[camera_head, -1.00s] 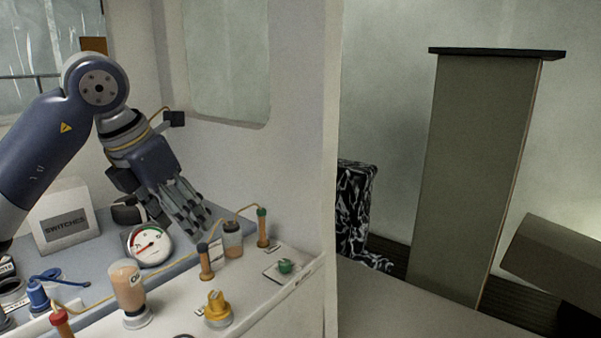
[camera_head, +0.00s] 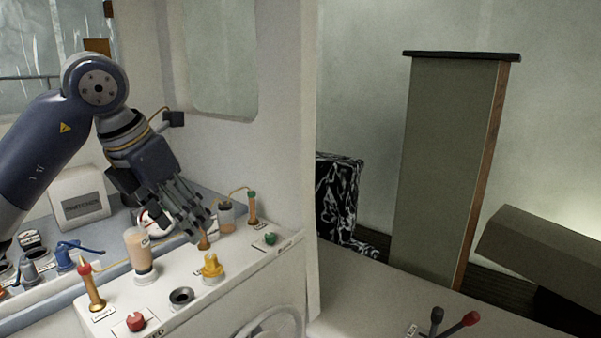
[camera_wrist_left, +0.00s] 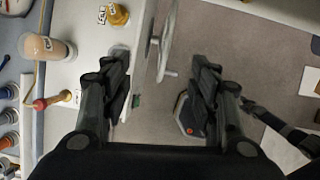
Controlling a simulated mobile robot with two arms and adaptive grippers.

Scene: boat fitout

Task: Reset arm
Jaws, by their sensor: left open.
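My left gripper (camera_head: 190,222) comes in from the left over the white console and hangs with its fingers pointing down and to the right. My right gripper is in neither view.
The white console (camera_head: 235,285) carries a bottle (camera_head: 139,252), a yellow knob (camera_head: 212,267), a red knob (camera_head: 136,321) and a green knob (camera_head: 271,238). A steering wheel (camera_wrist_left: 166,42) sits at its front. A white wall post (camera_head: 313,150) stands to the right of the arm.

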